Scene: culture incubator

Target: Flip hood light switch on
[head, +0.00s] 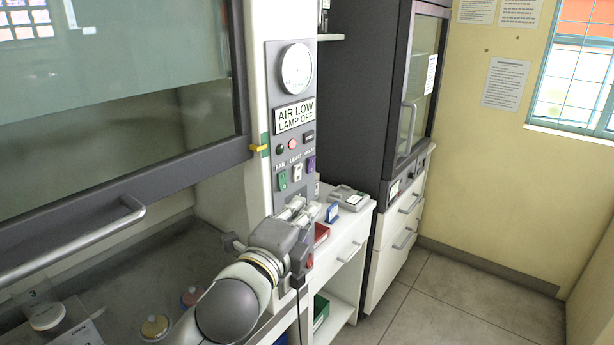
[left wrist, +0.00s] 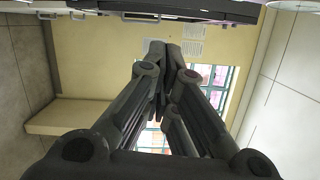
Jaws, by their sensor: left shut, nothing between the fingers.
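The hood's control panel (head: 290,135) is on the grey post right of the sash. I cannot tell the light switch's position. My left gripper (head: 299,207) is just below the switches in the head view, apart from the light switch, and hides the panel's lower part. Its fingers are shut and empty; they also show closed together in the left wrist view (left wrist: 171,52). My right gripper is out of view.
A round gauge (head: 296,68), an "AIR LOW LAMP OFF" sign (head: 294,116) and small buttons are above the switches. The dark-framed sash (head: 130,185) with its grey handle (head: 75,240) is at left. A white side bench (head: 345,235) and a dark cabinet (head: 365,90) stand behind; floor is clear at right.

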